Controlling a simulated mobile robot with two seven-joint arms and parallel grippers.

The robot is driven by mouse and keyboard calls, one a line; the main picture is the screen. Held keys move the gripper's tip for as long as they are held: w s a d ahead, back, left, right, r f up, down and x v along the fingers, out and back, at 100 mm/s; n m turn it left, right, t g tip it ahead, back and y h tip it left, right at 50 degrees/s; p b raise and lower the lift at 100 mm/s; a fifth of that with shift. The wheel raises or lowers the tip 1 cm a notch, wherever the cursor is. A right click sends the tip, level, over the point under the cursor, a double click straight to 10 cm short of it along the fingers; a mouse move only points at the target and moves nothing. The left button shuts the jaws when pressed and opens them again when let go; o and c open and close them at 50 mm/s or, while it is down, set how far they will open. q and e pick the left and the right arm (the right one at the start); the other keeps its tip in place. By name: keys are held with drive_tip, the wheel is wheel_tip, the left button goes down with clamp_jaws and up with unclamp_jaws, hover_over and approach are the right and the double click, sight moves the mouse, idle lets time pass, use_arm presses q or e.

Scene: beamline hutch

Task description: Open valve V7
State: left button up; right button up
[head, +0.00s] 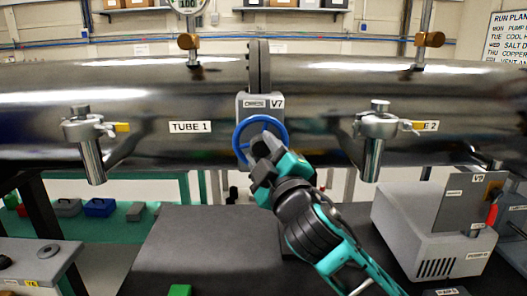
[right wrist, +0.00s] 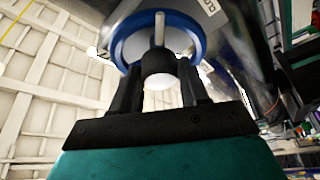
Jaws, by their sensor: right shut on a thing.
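Valve V7 is a grey box (head: 272,101) labelled V7, set between two large steel tubes, with a blue handwheel (head: 239,134) on its front. My right gripper (head: 263,146) reaches up to the wheel from below right and covers its lower middle. In the right wrist view, the blue wheel (right wrist: 196,30) shows beyond the fingers. A dark knob (right wrist: 158,62) with a pale pin stands out from the wheel, and my right gripper (right wrist: 161,80) is shut on it. My left gripper is not in view.
The steel tube labelled TUBE 1 (head: 60,92) runs left of the valve; TUBE 2 runs right. Clamped fittings (head: 88,150) and (head: 376,150) hang on either side. A grey pump box (head: 405,215) stands at the right. The dark table (head: 190,240) below is mostly clear.

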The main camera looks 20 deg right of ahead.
drive_tip(key=n+g+y, duration=0.1)
drive_tip(key=n, duration=0.3)
drive_tip(key=shift+r, duration=0.2)
drive_tip(key=n+g, duration=0.1)
drive_tip(key=n, duration=0.2)
drive_tip(key=shift+r+n+g, duration=0.1)
drive_tip(key=shift+n+g, duration=0.2)
drive_tip(key=shift+n, duration=0.1)
drive_tip(key=n+g, duration=0.1)
drive_tip(key=n, duration=0.1)
drive_tip(key=n+g+h, duration=0.1)
drive_tip(key=n, duration=0.2)
drive_tip(key=shift+r, duration=0.15)
drive_tip(key=n+g+h, duration=0.1)
drive_tip(key=n, duration=0.1)
drive_tip(key=shift+a+r+n+h, duration=0.1)
drive_tip(key=shift+n+h, duration=0.2)
drive_tip(key=shift+n, duration=0.1)
drive_tip(key=n+g+h, duration=0.1)
drive_tip(key=n, duration=0.1)
drive_tip(key=shift+a+n, duration=0.15)
drive_tip(key=shift+n, duration=0.15)
drive_tip(key=shift+n+g+h, duration=0.4)
drive_tip(key=shift+n+h, duration=0.5)
drive_tip(key=shift+n, duration=0.2)
drive_tip(key=shift+a+n+h, duration=0.15)
drive_tip(key=shift+n+h, duration=0.45)
drive_tip(key=shift+n, duration=0.3)
